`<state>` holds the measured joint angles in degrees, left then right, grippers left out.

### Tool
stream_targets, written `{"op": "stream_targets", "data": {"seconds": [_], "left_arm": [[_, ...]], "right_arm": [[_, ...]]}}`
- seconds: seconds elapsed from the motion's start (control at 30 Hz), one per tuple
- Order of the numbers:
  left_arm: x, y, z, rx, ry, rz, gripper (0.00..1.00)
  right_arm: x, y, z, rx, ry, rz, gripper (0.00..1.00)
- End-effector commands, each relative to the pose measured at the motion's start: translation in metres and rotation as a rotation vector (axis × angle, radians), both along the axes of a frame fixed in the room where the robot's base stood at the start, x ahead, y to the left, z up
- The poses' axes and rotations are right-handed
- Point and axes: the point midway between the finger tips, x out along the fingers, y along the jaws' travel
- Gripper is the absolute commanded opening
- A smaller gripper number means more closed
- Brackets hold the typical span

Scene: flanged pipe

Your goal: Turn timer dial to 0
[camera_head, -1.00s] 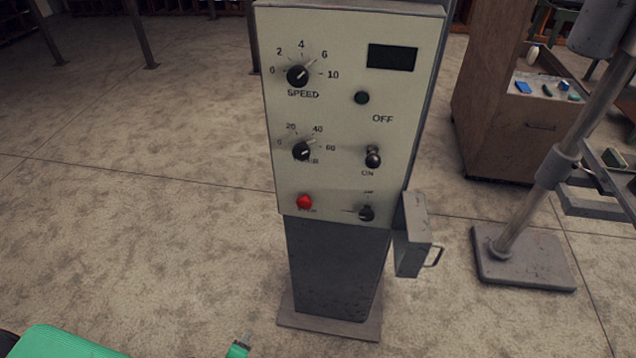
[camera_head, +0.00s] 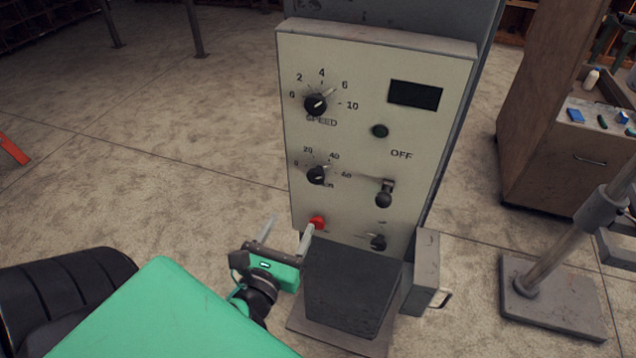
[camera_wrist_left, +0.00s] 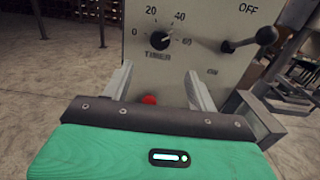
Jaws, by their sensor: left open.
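The timer dial (camera_head: 317,175) is a small black knob on the pale control panel (camera_head: 360,134), below the speed dial. Its scale runs 0, 20, 40, 60, and its light mark seems to point up and right, on the 40–60 side. In the left wrist view the timer dial (camera_wrist_left: 160,40) shows above and beyond my fingertips. My left gripper (camera_head: 288,232) is open and empty, below and left of the dial and apart from it. It also shows in the wrist view (camera_wrist_left: 157,80), with the fingers on both sides of the red button. My right gripper is out of view.
The speed dial (camera_head: 316,104) is above the timer dial. The red button (camera_head: 317,222) is close below it, near my left fingers. A toggle lever (camera_head: 385,192) sticks out at right. A grey box (camera_head: 426,272) hangs low on the panel's right side. Open floor lies left.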

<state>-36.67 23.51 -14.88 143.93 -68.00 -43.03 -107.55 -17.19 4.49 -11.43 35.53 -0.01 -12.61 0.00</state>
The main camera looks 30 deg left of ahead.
Motion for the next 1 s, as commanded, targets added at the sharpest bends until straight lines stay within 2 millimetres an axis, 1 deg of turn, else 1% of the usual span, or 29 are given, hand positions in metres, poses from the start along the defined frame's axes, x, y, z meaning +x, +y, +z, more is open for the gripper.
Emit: {"op": "stream_targets", "data": {"seconds": [0.03, 0.17, 0.23, 0.37, 0.43, 0.7, 0.83, 1.0], "left_arm": [[0.005, 0.001, -0.002, 0.001, -0.004, 0.000, 0.59], [0.019, 0.004, -0.002, 0.000, -0.004, -0.001, 0.59], [0.029, 0.007, 0.001, 0.001, -0.002, -0.001, 0.59], [0.048, 0.011, 0.001, -0.001, -0.001, -0.001, 0.59], [0.060, 0.014, 0.004, 0.000, 0.000, -0.001, 0.59], [0.103, 0.025, 0.003, -0.001, 0.001, 0.000, 0.59], [0.117, 0.028, 0.001, -0.001, 0.002, -0.001, 0.59], [0.125, 0.030, 0.000, -0.002, 0.003, -0.001, 0.59]], "right_arm": [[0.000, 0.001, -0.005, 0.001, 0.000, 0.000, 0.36], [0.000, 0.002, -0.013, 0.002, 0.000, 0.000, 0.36], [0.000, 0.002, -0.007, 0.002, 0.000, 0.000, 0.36], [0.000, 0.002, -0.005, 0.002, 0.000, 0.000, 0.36], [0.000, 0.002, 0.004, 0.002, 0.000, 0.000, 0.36], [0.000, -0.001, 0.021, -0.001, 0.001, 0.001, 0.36], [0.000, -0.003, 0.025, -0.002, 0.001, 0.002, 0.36], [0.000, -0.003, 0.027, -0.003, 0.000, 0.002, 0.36]]}}
